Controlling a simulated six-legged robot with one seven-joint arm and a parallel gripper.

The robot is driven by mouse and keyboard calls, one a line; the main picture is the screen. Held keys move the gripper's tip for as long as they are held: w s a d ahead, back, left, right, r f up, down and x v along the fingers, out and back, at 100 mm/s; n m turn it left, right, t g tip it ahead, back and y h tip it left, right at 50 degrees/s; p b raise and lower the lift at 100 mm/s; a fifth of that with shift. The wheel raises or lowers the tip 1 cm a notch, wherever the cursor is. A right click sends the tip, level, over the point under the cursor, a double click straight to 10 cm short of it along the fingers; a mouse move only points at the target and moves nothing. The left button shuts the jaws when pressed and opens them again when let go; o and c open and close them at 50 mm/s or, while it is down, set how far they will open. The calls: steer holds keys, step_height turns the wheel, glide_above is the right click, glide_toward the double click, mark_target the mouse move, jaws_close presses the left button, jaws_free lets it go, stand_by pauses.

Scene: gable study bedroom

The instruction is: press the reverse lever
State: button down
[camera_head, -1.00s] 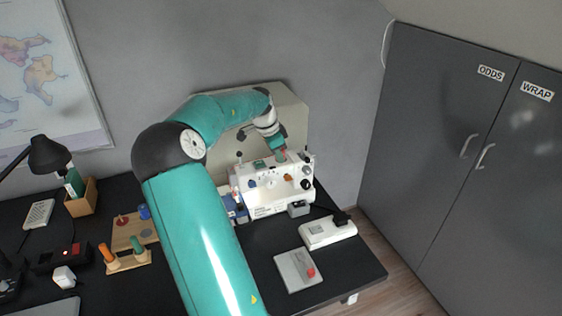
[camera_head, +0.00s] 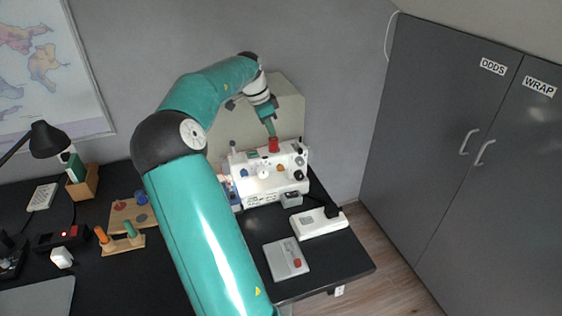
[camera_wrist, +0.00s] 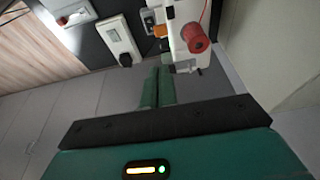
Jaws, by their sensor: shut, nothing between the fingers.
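The white sewing machine (camera_head: 262,187) stands on the black desk, with several small knobs and buttons on its front. Its edge also shows at the top of the wrist view (camera_wrist: 183,15). I cannot tell for certain which part is the reverse lever; an orange part (camera_wrist: 161,31) shows beside the machine body in the wrist view. A red spool (camera_head: 274,146) stands on top of the machine and shows large in the wrist view (camera_wrist: 195,38). My gripper (camera_head: 272,134) is shut and empty, just above and behind the spool. Its green fingertips (camera_wrist: 159,72) are together.
A white power strip (camera_head: 318,224) with a black plug and a grey plate with a red button (camera_head: 285,262) lie at the desk's right end. A beige panel (camera_head: 225,125) stands behind the machine. Grey cabinets (camera_head: 440,130) are at right.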

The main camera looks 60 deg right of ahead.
mark_target(281, 168)
steer(key=x, duration=1.3)
steer(key=shift+w+a+f, duration=0.1)
steer(key=shift+w+a, duration=0.15)
steer(key=shift+w, duration=0.1)
steer(key=shift+f, duration=0.5)
